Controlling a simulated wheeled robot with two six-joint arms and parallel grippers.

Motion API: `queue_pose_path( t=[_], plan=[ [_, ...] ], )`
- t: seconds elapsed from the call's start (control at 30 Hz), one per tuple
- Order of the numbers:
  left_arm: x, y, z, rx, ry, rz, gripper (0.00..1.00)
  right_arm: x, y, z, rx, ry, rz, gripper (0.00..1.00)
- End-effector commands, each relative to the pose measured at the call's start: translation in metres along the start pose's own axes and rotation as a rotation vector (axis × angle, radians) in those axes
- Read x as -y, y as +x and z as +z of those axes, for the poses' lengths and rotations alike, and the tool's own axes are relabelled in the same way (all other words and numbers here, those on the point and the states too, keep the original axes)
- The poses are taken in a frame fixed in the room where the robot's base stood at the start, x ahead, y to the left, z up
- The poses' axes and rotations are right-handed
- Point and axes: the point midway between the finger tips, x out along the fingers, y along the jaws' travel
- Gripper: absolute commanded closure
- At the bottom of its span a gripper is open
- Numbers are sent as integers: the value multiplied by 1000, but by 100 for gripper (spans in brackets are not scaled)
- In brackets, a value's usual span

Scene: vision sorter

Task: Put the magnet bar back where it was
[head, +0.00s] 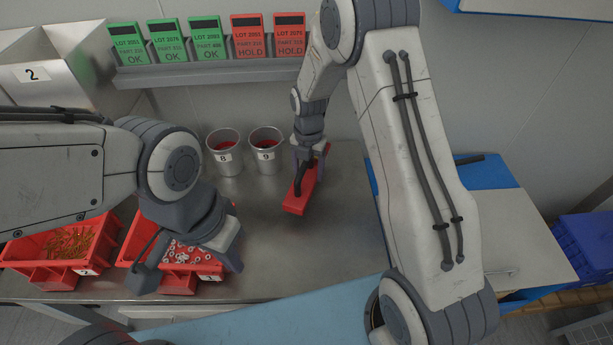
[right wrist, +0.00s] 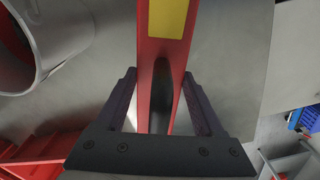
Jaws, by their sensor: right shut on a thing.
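The magnet bar (head: 296,204) is a red bar near the back middle of the steel table in the head view. My right gripper (head: 309,165) is shut on it, partly hidden behind its own wrist. In the right wrist view the bar (right wrist: 158,65) runs between the two fingers (right wrist: 160,105) and carries a yellow patch (right wrist: 167,18). I cannot tell whether the bar touches the table. My left gripper (head: 188,268) is open and empty, its fingers spread over the red bin of washers (head: 178,284).
Metal cups 8 (head: 224,160) and 9 (head: 265,158) stand just left of the bar. A red bin of brass pieces (head: 30,262) is at the left. OK and HOLD cards (head: 205,40) line the back shelf. The table middle (head: 300,250) is clear. A blue crate (head: 585,245) is at right.

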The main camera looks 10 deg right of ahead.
Motion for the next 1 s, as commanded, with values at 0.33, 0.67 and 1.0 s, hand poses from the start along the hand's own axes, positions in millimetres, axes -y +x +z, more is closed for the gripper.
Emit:
queue_pose_path(
  t=[0.33, 0.67, 1.0],
  plan=[
    [-1, -11, -1, 0, 0, 0, 100, -5, 32, 1, -2, 1, -2, 100],
    [-1, -11, -1, 0, 0, 0, 100, -6, 43, 2, 2, 1, 1, 100],
    [-1, -9, 0, 0, 0, 0, 100, -5, 46, 1, 0, 1, 0, 0]
  ],
)
